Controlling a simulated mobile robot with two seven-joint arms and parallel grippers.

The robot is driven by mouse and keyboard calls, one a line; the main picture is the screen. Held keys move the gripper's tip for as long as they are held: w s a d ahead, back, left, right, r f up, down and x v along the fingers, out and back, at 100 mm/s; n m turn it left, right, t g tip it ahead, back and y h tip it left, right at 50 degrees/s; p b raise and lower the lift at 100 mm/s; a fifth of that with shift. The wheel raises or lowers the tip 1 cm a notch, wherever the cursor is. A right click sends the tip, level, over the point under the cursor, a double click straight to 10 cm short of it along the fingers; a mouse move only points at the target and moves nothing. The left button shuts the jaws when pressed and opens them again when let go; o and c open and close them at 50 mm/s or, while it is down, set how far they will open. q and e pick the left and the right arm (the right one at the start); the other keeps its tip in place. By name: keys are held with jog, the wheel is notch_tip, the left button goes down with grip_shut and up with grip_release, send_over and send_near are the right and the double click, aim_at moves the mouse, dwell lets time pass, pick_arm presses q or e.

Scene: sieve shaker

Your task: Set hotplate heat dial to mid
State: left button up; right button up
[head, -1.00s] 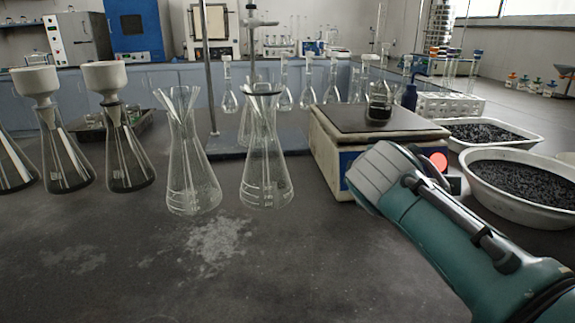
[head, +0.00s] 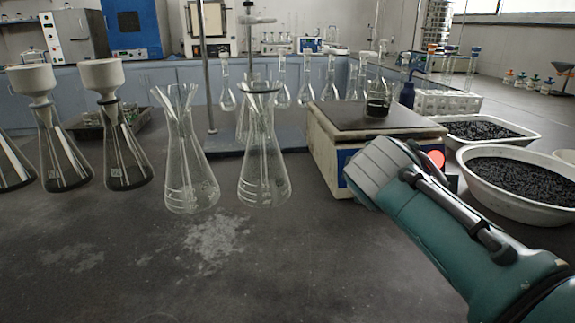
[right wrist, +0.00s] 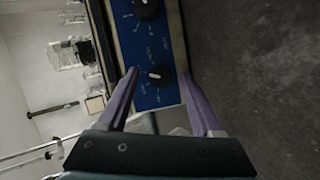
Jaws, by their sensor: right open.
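The hotplate (head: 335,165) is a cream box with a dark top plate and a blue front, at centre right in the head view. A small beaker (head: 377,105) of dark material stands on it. In the right wrist view its blue panel (right wrist: 150,45) carries two black dials with white markings. One dial (right wrist: 146,8) is at the top edge; the other dial (right wrist: 158,76) lies lower. Which is the heat dial I cannot tell. My right gripper (right wrist: 161,73) is open, its purple fingers on either side of the lower dial; contact is unclear. My left gripper is out of view.
Funnel-topped flasks (head: 122,150) are at the far left.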

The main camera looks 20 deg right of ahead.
jog(key=shift+s+a+r, duration=0.15)
jog(key=shift+s, duration=0.05)
jog(key=p+v, duration=0.3)
jog(key=v, duration=0.6)
jog(key=shift+s+p, duration=0.15)
jog(key=shift+p, duration=0.2)
jog(key=shift+a+r, duration=0.1)
jog(key=shift+a, duration=0.05)
